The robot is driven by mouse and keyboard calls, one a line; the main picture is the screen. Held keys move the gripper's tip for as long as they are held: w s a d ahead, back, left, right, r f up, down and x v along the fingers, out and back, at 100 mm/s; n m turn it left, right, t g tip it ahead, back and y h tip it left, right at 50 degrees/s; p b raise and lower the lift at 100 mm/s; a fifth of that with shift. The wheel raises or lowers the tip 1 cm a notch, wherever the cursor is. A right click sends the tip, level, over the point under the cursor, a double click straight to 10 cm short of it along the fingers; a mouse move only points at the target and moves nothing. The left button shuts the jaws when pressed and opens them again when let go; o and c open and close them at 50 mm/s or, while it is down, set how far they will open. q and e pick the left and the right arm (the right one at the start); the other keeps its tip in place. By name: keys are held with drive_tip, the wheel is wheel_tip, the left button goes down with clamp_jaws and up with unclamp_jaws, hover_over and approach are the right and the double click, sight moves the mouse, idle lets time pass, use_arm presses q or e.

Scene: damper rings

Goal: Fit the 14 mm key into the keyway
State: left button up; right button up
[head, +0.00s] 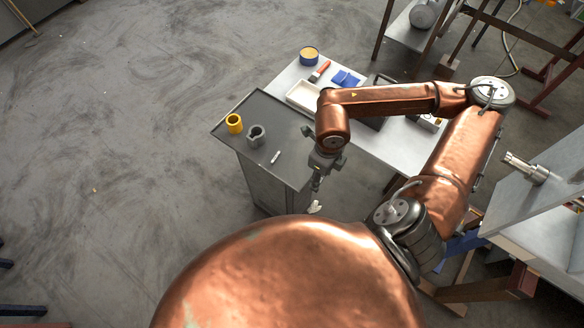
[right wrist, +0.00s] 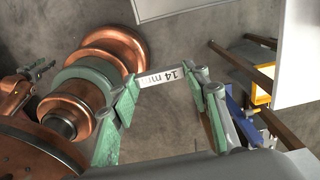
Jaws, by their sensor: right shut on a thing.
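My right gripper (head: 317,186) is shut on a flat white key (right wrist: 163,78) marked "14 mm". The key spans the gap between the two green-padded fingers in the right wrist view. In the head view the key (head: 314,207) shows as a small white piece below the fingers, beyond the near edge of the cabinet top. A dark grey collar (head: 256,136) with a slot in its wall stands on the cabinet top, left of and apart from the gripper. A small pale bar (head: 276,157) lies near it; its marking is too small to read. My left gripper is not in view.
A yellow cup (head: 234,123) stands left of the collar on the dark cabinet top (head: 262,108). A white table (head: 398,149) behind holds a pale tray (head: 303,97), a red-handled brush (head: 320,71), blue cloth (head: 345,79) and a blue tin (head: 309,56). Open floor lies left.

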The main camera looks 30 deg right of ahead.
drive_tip(key=p, duration=0.1)
approach(293, 170)
drive_tip(key=s+r, duration=0.2)
drive_tip(key=s, duration=0.2)
drive_tip(key=f, duration=0.1)
drive_tip(key=w+f, duration=0.2)
drive_tip(key=shift+w+d+f, duration=0.15)
drive_tip(key=shift+w+f, duration=0.1)
drive_tip(key=shift+f, duration=0.15)
drive_tip(key=shift+w+f, duration=0.55)
drive_tip(key=shift+f, duration=0.1)
drive_tip(key=f, duration=0.1)
drive_tip(key=f+p, duration=0.1)
drive_tip(key=f, duration=0.1)
drive_tip(key=shift+w, duration=0.3)
drive_tip(key=shift+f, duration=0.1)
